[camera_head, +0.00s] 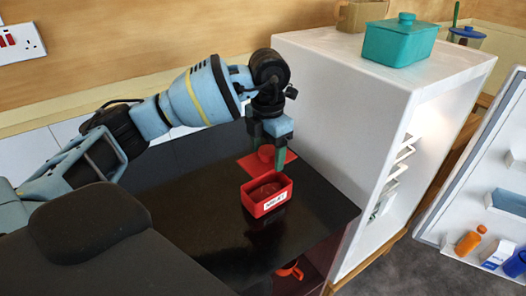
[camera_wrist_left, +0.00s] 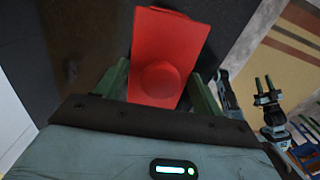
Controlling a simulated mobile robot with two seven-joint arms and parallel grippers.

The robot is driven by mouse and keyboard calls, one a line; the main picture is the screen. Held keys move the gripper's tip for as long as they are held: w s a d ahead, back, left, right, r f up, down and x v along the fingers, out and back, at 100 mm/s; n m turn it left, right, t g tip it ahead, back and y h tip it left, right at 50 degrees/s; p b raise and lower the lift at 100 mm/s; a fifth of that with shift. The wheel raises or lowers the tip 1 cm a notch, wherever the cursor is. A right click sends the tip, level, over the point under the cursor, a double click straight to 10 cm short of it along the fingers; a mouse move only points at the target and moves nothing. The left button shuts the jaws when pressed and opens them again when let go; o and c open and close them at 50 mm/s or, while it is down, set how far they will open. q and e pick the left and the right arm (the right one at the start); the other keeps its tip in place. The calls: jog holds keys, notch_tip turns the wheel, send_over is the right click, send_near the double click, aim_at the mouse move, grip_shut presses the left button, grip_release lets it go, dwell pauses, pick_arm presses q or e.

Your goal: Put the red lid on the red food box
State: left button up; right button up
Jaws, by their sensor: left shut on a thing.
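The red lid (camera_head: 278,160) is a flat rectangle with a round knob, held level in my left gripper (camera_head: 268,158). The green fingers are shut on the lid's knob. In the left wrist view the lid (camera_wrist_left: 172,40) lies between the two fingers (camera_wrist_left: 160,88). The open red food box (camera_head: 262,211), with a white label on its front, stands upright on the black tabletop. In the head view it is just below and nearer than the lid, apart from it. My right gripper (camera_wrist_left: 265,90) shows small at the right of the left wrist view, fingers apart and empty.
A white fridge (camera_head: 340,130) stands close on the right, its door (camera_head: 480,200) open with bottles on its shelves. A red item (camera_head: 290,270) sits below the black tabletop (camera_head: 180,200).

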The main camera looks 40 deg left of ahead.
aim_at(267, 166)
pick_arm(q)
jog(key=shift+s, duration=0.1)
pick_arm(e)
jog(key=shift+s+d, duration=0.1)
jog(key=shift+s, duration=0.05)
pick_arm(q)
jog(key=shift+f+b, duration=0.4)
jog(key=shift+f, duration=1.95)
jog(key=shift+f+b, duration=0.35)
jog(key=shift+f, duration=1.15)
pick_arm(e)
jog(key=shift+s+f, duration=0.7)
jog(key=shift+f, duration=0.3)
pick_arm(q)
jog(key=shift+f, duration=0.1)
pick_arm(e)
jog(key=shift+w+r, duration=0.1)
pick_arm(q)
jog(key=shift+f, duration=0.25)
pick_arm(e)
jog(key=shift+a, duration=0.25)
